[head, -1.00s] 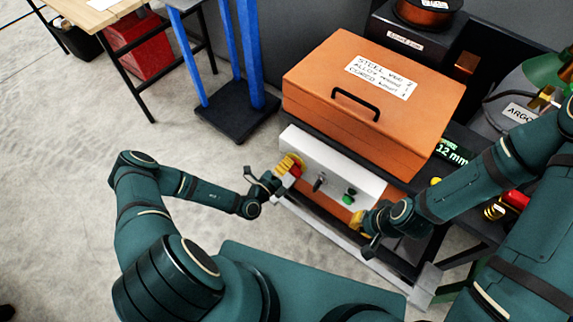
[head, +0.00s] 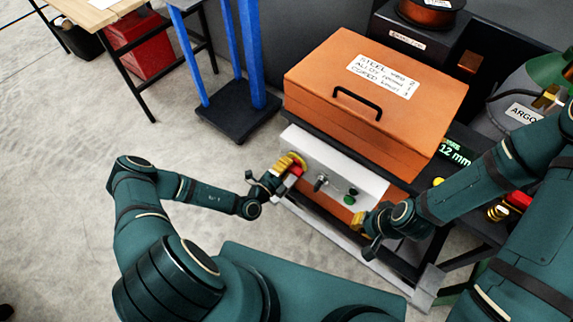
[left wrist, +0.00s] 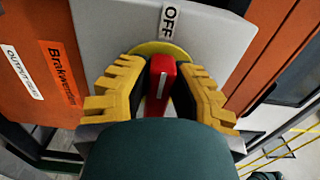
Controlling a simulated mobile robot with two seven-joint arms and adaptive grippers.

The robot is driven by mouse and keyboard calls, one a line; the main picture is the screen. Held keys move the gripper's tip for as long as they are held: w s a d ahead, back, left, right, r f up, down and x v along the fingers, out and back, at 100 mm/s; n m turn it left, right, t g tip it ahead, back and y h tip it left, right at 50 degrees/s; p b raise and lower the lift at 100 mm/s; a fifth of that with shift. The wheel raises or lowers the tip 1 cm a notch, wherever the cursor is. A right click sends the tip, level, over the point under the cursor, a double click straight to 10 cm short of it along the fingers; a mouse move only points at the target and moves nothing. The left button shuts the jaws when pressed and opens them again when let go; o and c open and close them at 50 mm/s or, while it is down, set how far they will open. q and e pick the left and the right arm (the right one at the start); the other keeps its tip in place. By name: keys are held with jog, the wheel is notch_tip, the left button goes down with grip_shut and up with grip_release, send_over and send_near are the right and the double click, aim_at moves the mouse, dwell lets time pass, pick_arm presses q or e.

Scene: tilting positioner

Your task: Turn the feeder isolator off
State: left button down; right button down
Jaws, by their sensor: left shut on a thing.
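The feeder isolator shows in the left wrist view as a red handle (left wrist: 161,84) on a yellow round plate (left wrist: 150,48), with an OFF label (left wrist: 169,20) above it. The handle's white mark is nearly upright, leaning slightly right towards the label. My left gripper (left wrist: 160,90) has its yellow-padded fingers shut on the red handle, one on each side. In the head view my left gripper (head: 285,170) is at the left end of the white panel (head: 310,152). My right gripper (head: 364,235) hangs near the panel's lower right; its finger gap is too small to make out.
A black switch (head: 321,182) and a green button (head: 350,196) sit on the panel to the right of the isolator. An orange case (head: 320,85) with a black handle stands above it. A blue post stand (head: 237,110) is behind left. Open floor lies to the left.

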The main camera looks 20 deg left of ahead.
pick_arm(q)
jog(key=shift+d, duration=0.1)
jog(key=c, duration=0.8)
grip_release()
jog(key=v, duration=1.2)
